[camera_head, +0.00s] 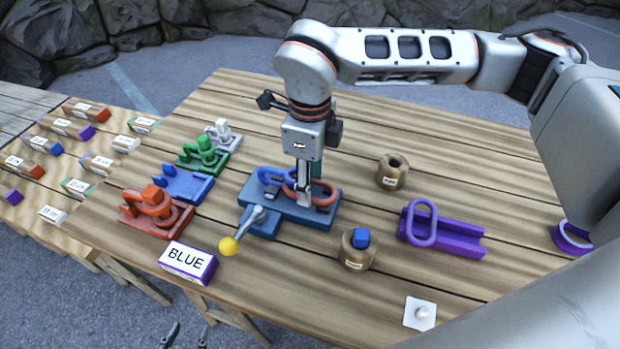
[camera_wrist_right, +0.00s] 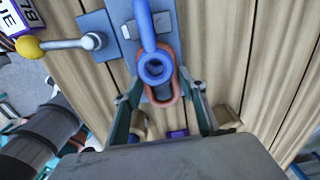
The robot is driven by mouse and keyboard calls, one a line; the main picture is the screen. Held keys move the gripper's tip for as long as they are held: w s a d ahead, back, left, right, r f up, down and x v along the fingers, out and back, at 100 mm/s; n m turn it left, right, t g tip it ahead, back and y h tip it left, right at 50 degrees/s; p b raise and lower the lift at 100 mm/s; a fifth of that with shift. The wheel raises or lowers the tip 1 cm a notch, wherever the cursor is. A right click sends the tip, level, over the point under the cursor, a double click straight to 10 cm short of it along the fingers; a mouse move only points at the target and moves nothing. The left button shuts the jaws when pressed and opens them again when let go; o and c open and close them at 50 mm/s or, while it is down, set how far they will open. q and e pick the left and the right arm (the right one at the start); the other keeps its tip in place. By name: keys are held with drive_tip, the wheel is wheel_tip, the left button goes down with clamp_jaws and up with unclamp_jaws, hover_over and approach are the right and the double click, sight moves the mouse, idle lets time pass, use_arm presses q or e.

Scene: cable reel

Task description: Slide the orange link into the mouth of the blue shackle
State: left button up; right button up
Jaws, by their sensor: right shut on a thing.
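The orange link (camera_head: 331,190) is a reddish ring at the right part of the blue base block (camera_head: 290,212). My right gripper (camera_head: 303,198) points straight down and is shut on it; its fingers also show around it in the wrist view (camera_wrist_right: 163,108). The blue shackle (camera_head: 262,176) stands on the block just left of the link. In the wrist view the round end of the shackle (camera_wrist_right: 155,68) overlaps the link (camera_wrist_right: 178,92); I cannot tell whether the link is inside the mouth. My left gripper (camera_head: 187,337) is low at the bottom edge, its fingertips apart and empty.
A lever with a yellow knob (camera_head: 228,246) sticks out in front of the block. A BLUE label box (camera_head: 188,263) is at the front left. Red (camera_head: 170,222), blue and green fixtures stand left. A purple channel (camera_head: 455,238) and wooden pots (camera_head: 392,178) stand right.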

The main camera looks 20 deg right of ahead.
drive_tip(key=o, duration=1.6)
drive_tip(key=shift+c, duration=0.2)
wheel_tip(320, 180, up, 12)
